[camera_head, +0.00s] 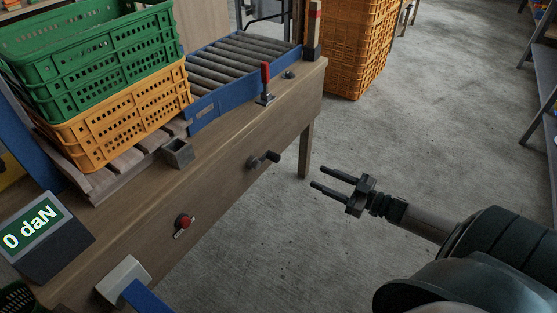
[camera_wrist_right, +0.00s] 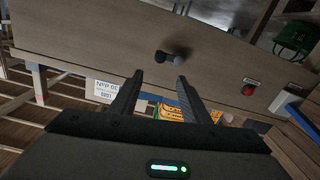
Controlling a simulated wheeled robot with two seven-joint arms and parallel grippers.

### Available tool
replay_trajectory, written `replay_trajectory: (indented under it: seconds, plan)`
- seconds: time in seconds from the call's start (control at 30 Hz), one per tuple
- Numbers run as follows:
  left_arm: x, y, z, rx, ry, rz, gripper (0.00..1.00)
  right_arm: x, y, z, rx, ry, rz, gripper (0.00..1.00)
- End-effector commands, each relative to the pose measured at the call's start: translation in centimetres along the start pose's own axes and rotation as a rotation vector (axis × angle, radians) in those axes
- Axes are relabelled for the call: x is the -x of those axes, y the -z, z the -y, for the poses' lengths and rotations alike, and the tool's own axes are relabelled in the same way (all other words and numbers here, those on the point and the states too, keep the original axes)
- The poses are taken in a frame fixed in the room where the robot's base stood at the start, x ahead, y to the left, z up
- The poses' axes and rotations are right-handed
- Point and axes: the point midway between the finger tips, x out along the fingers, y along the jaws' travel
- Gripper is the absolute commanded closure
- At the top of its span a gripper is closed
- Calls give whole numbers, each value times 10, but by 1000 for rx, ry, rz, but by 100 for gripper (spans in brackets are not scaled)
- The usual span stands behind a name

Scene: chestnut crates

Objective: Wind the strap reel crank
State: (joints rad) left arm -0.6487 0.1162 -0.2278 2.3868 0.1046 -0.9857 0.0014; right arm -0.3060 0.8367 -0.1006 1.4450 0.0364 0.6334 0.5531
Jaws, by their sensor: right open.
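The crank (camera_head: 263,159) is a small dark handle with a round knob on the wooden front panel of the bench. It also shows in the right wrist view (camera_wrist_right: 170,57), ahead of the fingers. My right gripper (camera_head: 317,176) is open and empty, to the right of the crank and apart from it; its two dark fingers point toward the bench. In the right wrist view the fingers (camera_wrist_right: 160,75) stand apart with nothing between them. A blue strap (camera_head: 146,298) comes out of a pale fitting at the bench's lower left. The reel itself is hidden. My left gripper is out of view.
The bench (camera_head: 215,165) carries a green crate (camera_head: 100,65) stacked on an orange crate (camera_head: 130,125), a blue roller conveyor (camera_head: 245,60) and a red-handled lever (camera_head: 265,85). A red knob (camera_head: 183,222) and a display reading 0 daN (camera_head: 35,232) are at left.

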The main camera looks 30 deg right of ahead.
Motion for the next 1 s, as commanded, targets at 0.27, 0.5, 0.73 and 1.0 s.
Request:
replay_trajectory:
  seconds: [0.27,0.5,0.73,1.0]
  plan:
    - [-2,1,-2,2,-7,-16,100,-30,0,0,-1,-1,-2,57]
    - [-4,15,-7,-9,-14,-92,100,-67,0,0,1,-1,-3,57]
    - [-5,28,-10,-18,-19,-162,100,-103,0,0,1,-1,-2,57]
    - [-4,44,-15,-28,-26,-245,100,-143,0,0,0,-1,-1,57]
